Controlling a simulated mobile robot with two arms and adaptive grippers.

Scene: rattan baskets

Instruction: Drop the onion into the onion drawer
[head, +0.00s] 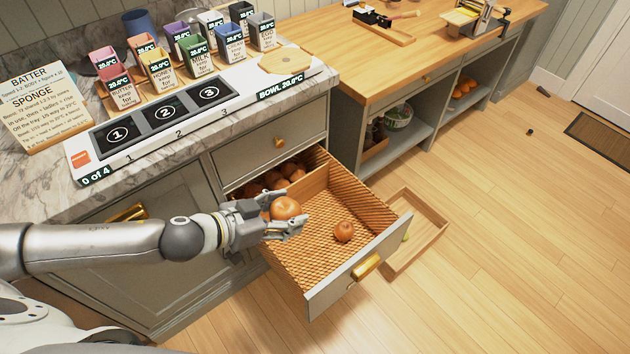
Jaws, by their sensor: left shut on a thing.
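My left gripper (290,215) is shut on a round orange-brown onion (285,208) and holds it over the open drawer. The drawer (318,258) is pulled out from the grey cabinet and has a woven rattan inside, a grey front and a brass handle (366,266). One loose onion (344,232) lies on the drawer's floor, right of my gripper. Several more onions (272,180) lie at the back of the drawer, behind a wooden divider, partly hidden under the cabinet. My right gripper is not in view.
A shallow wooden tray (430,222) lies on the floor just beyond the drawer front. The marble counter (50,180) above holds labelled coloured bins (162,72) and a numbered panel (165,110). A closed drawer (270,143) sits above the open one. Open floor lies to the right.

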